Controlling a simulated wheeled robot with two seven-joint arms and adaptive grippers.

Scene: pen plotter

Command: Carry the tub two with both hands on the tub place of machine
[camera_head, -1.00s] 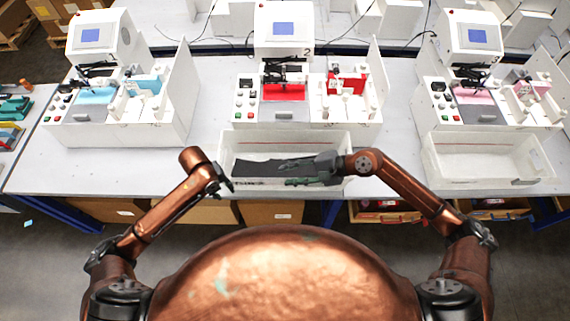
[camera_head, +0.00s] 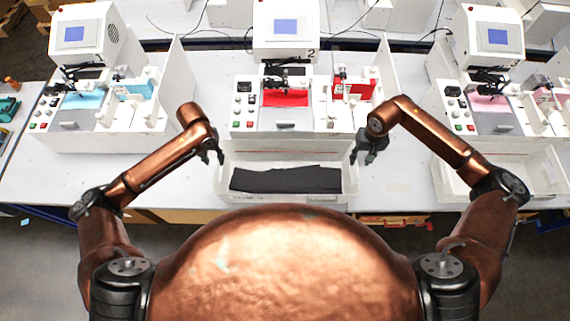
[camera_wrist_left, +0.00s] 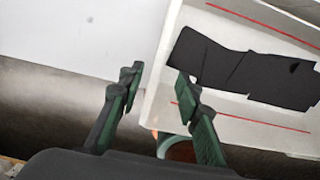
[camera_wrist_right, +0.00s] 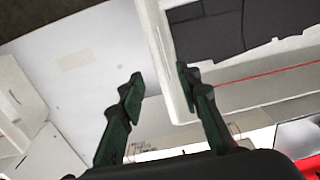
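The white tub (camera_head: 290,196) stands on the table in front of the middle machine, which is marked 2 (camera_head: 288,112). Dark flat pieces (camera_head: 285,179) lie in the tub. My left gripper (camera_head: 215,157) is open at the tub's left end. In the left wrist view its fingers (camera_wrist_left: 158,82) are apart, with the tub's end wall (camera_wrist_left: 160,85) close to the right finger. My right gripper (camera_head: 362,158) is open at the tub's right end. In the right wrist view its fingers (camera_wrist_right: 158,80) are apart, with the tub wall (camera_wrist_right: 162,60) between them, nearer one finger.
Similar machines stand to the left (camera_head: 95,110) and right (camera_head: 490,90). Another white tub (camera_head: 510,172) stands at the right, near my right arm. Bare table (camera_head: 90,175) lies left of the middle tub. Boxes are under the table.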

